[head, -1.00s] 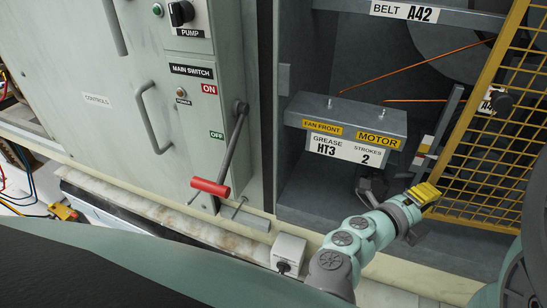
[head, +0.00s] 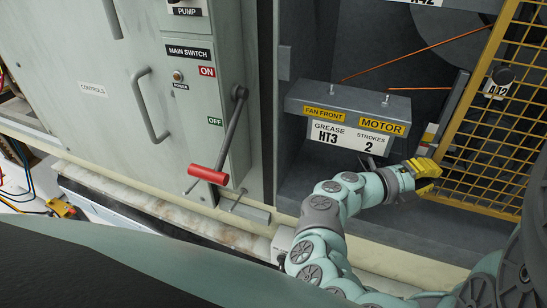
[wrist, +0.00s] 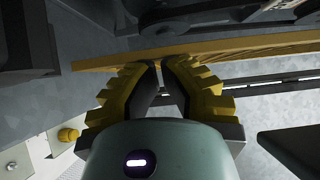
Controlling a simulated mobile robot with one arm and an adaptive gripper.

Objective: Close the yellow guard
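The yellow guard (head: 476,95) is a mesh door in a yellow frame at the right of the head view, standing open from the grey fan bay. Its right part runs out of the picture. My gripper (head: 434,169) is at the lower left edge of the guard, close to the frame. In the wrist view, the yellow-padded fingers of my gripper (wrist: 160,64) are drawn together with only a narrow slit between the tips. The guard's yellow bar (wrist: 110,60) runs across just beyond the tips. Contact is unclear; nothing shows held between the fingers.
A grey box (head: 300,98) with grease labels juts out left of my gripper. The control cabinet (head: 90,110) with a red-handled lever (head: 208,174) stands further left. A fan wheel (head: 436,50) is behind the guard. A pale ledge (head: 385,258) runs below the bay.

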